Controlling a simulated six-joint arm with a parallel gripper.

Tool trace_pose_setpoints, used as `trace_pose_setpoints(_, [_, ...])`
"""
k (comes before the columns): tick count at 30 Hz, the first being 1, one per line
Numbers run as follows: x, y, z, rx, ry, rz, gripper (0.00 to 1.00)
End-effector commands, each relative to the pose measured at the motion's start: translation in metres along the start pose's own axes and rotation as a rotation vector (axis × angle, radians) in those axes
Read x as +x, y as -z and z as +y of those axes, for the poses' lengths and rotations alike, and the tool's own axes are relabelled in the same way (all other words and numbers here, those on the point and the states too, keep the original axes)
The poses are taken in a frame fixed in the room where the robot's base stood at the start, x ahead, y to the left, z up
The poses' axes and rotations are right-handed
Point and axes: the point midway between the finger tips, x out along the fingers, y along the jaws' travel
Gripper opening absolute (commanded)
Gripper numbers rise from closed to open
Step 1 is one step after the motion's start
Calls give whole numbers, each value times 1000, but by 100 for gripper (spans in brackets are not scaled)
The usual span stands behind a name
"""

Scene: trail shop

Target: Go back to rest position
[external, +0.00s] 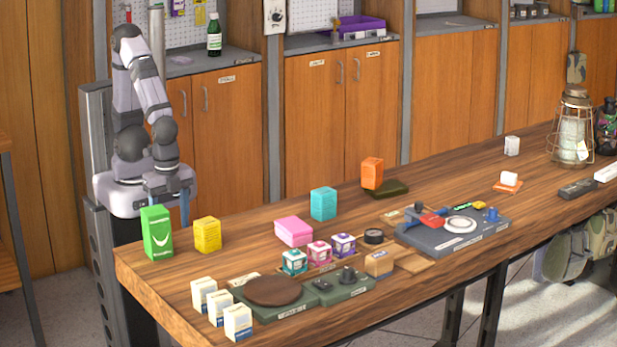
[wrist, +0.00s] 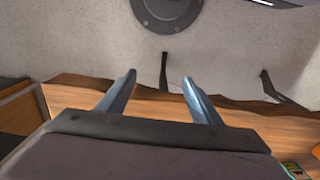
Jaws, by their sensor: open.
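My arm is folded up at the left end of the wooden table in the external view. My gripper (external: 169,207) hangs low behind the green box (external: 157,233) and the yellow box (external: 207,235). In the wrist view, my gripper (wrist: 159,80) has its two blue-grey fingers spread apart with nothing between them. Grey floor and a strip of wood show beyond the fingers. Part of the gripper is hidden behind the green box in the external view.
The wooden table (external: 458,192) holds several boxes, including a pink box (external: 294,231), a teal box (external: 323,203) and an orange box (external: 372,173). Three white cartons stand at its near left corner. A grey tray (external: 455,242) lies mid-table. Wooden cabinets stand behind.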

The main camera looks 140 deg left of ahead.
Motion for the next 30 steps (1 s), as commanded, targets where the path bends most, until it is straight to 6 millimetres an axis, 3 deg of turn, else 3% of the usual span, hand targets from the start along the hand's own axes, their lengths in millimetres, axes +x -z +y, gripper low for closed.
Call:
trace_pose_setpoints(18, [-109, 0, 2, 5, 3, 12, 59])
trace_pose_setpoints(24, [-122, 0, 2, 4, 3, 11, 59])
trace_pose_setpoints(30, [-122, 0, 2, 4, 3, 11, 59])
